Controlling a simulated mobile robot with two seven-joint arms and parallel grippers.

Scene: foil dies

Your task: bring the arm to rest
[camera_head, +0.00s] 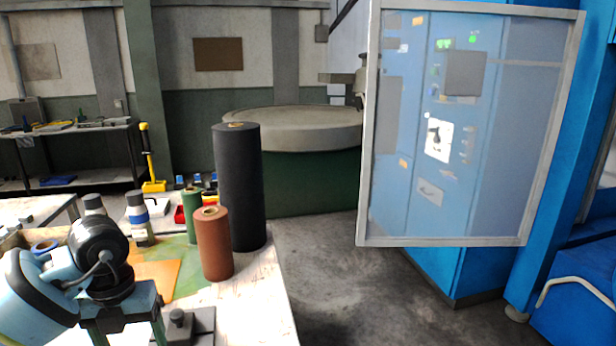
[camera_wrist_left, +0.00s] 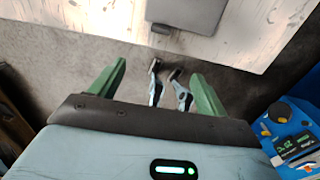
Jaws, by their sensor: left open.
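My left arm comes in from the left in the head view, low over the near end of the work table (camera_head: 262,318). Its gripper (camera_head: 125,330) points down, and its lower part is cut off by the picture's bottom edge. My right gripper is not in view.
A black roll (camera_head: 240,190), a brown roll (camera_head: 214,245) and a green roll (camera_head: 192,215) stand upright beyond the gripper. A dark block with a knob (camera_head: 180,325) is just right of it. A clear framed panel (camera_head: 460,130) stands at right. Open floor (camera_head: 340,270) lies between.

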